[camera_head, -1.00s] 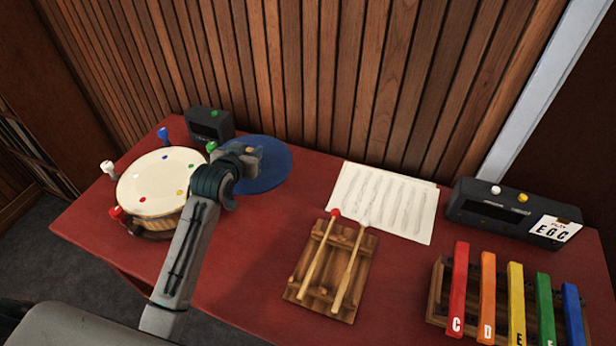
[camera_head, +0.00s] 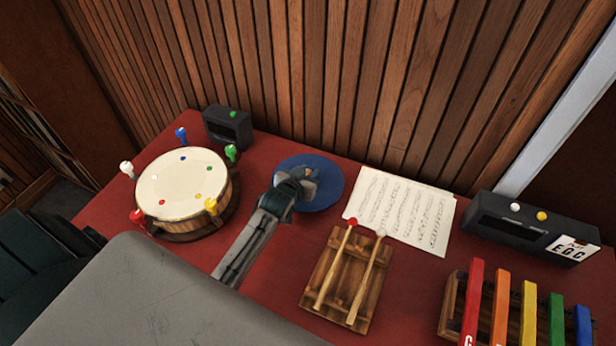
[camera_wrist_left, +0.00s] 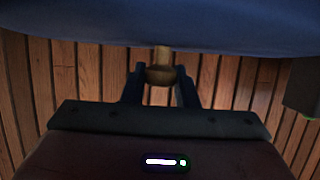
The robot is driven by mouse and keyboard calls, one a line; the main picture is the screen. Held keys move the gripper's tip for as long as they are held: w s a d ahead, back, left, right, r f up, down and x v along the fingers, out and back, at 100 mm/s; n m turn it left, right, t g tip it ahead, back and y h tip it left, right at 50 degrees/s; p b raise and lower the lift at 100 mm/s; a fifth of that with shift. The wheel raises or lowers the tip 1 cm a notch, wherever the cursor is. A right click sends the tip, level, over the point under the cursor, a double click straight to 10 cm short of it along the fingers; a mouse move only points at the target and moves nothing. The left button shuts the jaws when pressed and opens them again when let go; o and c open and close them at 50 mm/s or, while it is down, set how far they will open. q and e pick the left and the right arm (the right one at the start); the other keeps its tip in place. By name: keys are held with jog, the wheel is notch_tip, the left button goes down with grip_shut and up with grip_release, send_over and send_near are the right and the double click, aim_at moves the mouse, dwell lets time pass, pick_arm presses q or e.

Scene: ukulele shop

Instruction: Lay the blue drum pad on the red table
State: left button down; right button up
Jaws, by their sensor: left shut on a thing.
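The blue drum pad (camera_head: 330,193) is a flat round disc with a small tan knob at its middle, at the back of the red table (camera_head: 275,272). My left gripper (camera_head: 303,177) is over the pad and shut on its knob. The left wrist view, which looks upside down, shows the fingers (camera_wrist_left: 160,80) on either side of the knob, with the blue pad (camera_wrist_left: 160,25) across the top. Whether the pad touches the table or hangs just above it, I cannot tell. My right gripper is not in view.
A round drum (camera_head: 182,184) with coloured pegs stands left of the pad, a dark box (camera_head: 228,128) behind it. Sheet music (camera_head: 402,212) lies right of the pad. Mallets on a wooden rack (camera_head: 347,280) are in front. A slatted wall (camera_head: 300,80) closes the back.

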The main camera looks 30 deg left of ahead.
pick_arm(q)
notch_tip(320, 180, down, 3)
jog(key=shift+r, duration=0.2)
jog(key=c, duration=1.1)
grip_release()
jog(key=shift+f, duration=0.15)
jog(key=shift+c, duration=0.2)
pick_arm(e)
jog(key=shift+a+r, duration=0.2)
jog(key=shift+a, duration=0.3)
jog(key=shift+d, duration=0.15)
pick_arm(q)
jog(key=shift+s, duration=0.2)
jog(key=b+v, duration=0.2)
jog(key=v, duration=0.9)
jog(key=shift+s+r, duration=0.25)
jog(key=shift+s, duration=0.05)
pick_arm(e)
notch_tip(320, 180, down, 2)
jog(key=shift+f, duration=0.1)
